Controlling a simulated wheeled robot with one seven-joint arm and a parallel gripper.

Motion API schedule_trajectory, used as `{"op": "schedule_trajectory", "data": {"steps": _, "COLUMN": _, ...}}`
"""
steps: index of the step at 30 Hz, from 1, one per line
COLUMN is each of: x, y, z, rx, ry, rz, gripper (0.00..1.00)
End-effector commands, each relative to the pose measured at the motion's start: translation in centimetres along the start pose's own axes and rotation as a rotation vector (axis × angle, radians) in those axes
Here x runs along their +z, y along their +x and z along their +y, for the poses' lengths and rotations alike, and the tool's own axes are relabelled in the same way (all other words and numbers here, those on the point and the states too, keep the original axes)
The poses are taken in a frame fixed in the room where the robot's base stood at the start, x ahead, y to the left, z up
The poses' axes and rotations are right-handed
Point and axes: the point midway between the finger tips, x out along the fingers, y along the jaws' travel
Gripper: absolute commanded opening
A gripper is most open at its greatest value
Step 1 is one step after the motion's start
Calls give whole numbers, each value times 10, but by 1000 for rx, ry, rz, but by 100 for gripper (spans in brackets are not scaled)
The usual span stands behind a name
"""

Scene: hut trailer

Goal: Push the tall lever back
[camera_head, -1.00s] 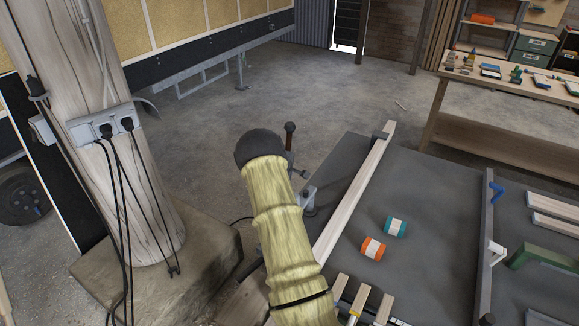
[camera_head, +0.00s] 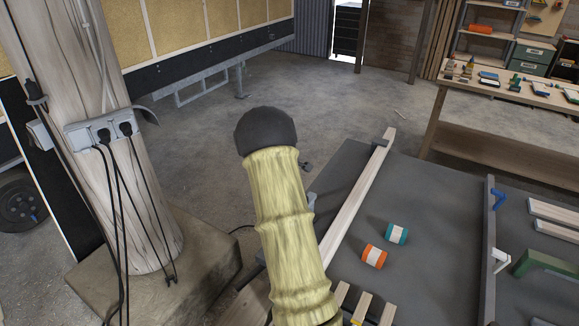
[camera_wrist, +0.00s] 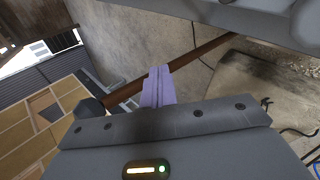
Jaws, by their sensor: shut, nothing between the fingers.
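The tall lever is a reddish-brown rod (camera_wrist: 200,52) with a dark knob (camera_wrist: 90,108) in the wrist view. It runs slantwise across the picture behind my fingers. My gripper (camera_wrist: 158,86) shows there as two pale lavender fingers closed together, with nothing between them. They overlap the rod below its knob; whether they touch it I cannot tell. In the head view my yellow-sleeved arm and its dark end cover the lever and hide my fingers. A small dark knob-like end (camera_head: 305,167) shows just right of my arm; I cannot tell whether it belongs to the lever.
A dark worktable (camera_head: 430,185) with a long wooden bar (camera_head: 358,195) stands right of my arm. A wooden post (camera_head: 140,200) with cables stands left.

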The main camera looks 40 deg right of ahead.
Motion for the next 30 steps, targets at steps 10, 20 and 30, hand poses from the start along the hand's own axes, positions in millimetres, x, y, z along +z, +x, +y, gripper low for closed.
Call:
{"op": "schedule_trajectory", "data": {"steps": 10, "x": -16, "y": -39, "z": -23, "rx": -56, "ry": 108, "rz": 29, "gripper": 0}}
{"op": "schedule_trajectory", "data": {"steps": 20, "x": -46, "y": -187, "z": -138, "rx": -316, "ry": 448, "rz": 81, "gripper": 0}}
{"op": "schedule_trajectory", "data": {"steps": 30, "x": -16, "y": -322, "z": -276, "rx": -585, "ry": 689, "rz": 25, "gripper": 0}}
